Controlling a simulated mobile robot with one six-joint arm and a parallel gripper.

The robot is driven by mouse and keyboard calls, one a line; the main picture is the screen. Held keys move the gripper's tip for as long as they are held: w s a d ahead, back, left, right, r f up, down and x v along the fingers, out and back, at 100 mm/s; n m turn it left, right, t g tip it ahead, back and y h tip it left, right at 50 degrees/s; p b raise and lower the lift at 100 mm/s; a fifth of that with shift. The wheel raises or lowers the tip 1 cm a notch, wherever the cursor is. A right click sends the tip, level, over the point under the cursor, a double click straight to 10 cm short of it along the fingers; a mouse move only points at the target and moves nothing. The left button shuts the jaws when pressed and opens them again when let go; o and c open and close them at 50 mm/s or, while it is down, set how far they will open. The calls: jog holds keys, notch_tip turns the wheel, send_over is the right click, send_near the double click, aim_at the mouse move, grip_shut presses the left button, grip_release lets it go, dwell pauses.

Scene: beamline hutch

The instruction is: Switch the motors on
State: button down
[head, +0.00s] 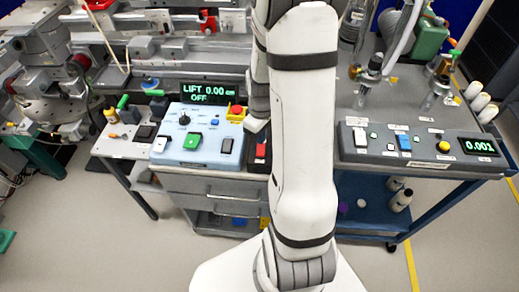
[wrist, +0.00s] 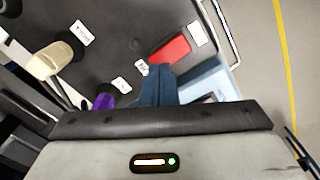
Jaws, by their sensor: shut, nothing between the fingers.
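A light-blue control box (head: 203,135) stands on the left bench. Its display (head: 208,90) reads "LIFT 0.00" and "OFF". A red switch (head: 261,150) sits just right of the box, beside my arm. In the wrist view, my gripper (wrist: 158,70) is shut and empty, its blue fingertips near the lower end of a red switch (wrist: 172,49) on a dark panel. I cannot tell whether they touch. My arm hides the gripper in the head view.
A cream-tipped knob (wrist: 48,60) and a purple part (wrist: 104,101) stand left of my fingers. Clear floor lies in front of the bench.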

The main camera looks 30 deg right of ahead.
jog(key=shift+f+b, duration=0.65)
jog(key=shift+f, duration=0.25)
dwell(0.3)
jog(key=shift+r+p, duration=2.5)
jog(key=shift+r, duration=1.1)
jog(key=shift+f, duration=0.1)
jog(key=s+a+r+m+t, duration=0.1)
jog(key=s+a+r+m, duration=0.1)
jog(key=s+a+r, duration=0.4)
jog(key=s+a+r+m+t, duration=0.2)
jog(key=s+a+r, duration=0.4)
jog(key=r, duration=0.7)
jog(key=shift+s+a+m, duration=0.35)
jog(key=shift+s+m, duration=0.05)
jog(key=shift+m, duration=0.2)
